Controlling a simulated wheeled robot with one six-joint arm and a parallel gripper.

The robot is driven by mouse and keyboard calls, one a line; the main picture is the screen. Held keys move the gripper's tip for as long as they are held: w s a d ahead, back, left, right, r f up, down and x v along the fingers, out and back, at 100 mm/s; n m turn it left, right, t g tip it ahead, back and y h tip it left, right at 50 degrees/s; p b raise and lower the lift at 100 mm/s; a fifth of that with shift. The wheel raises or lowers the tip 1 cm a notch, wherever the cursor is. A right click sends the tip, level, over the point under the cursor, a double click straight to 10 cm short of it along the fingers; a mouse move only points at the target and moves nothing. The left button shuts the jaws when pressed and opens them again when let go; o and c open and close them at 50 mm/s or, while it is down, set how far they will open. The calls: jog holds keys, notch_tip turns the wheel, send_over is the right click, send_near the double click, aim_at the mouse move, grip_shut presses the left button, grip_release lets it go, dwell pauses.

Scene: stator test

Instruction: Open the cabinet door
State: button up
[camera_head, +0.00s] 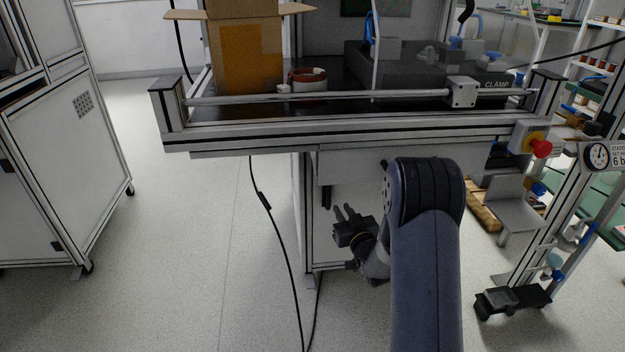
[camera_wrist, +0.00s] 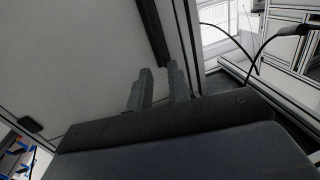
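The cabinet door (camera_head: 350,178) is a light grey panel under the workbench, mostly behind my arm. It looks closed and also fills the left of the wrist view (camera_wrist: 75,62). Its handle (camera_head: 327,197) is a dark vertical bar near the door's left edge; it shows at the top of the wrist view (camera_wrist: 152,28). My gripper (camera_head: 345,212) is in front of the door, just right of and slightly below the handle. In the wrist view its two fingers (camera_wrist: 160,72) are apart, with the handle's lower end near their tips. I cannot tell whether they touch it.
The workbench (camera_head: 345,135) overhangs the cabinet. A black cable (camera_head: 275,225) hangs to the floor left of the door. Another grey cabinet (camera_head: 60,170) stands at the far left, with clear floor between. A red emergency button (camera_head: 541,149) is on the bench's right corner.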

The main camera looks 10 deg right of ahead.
aim_at(330, 190)
jog(key=w+b, duration=0.1)
jog(key=w, duration=0.2)
jog(key=w+a+b, duration=0.1)
jog(key=w, duration=0.3)
jog(key=w+a+b, duration=0.1)
jog(key=w, duration=0.3)
jog(key=shift+a, duration=0.2)
grip_shut()
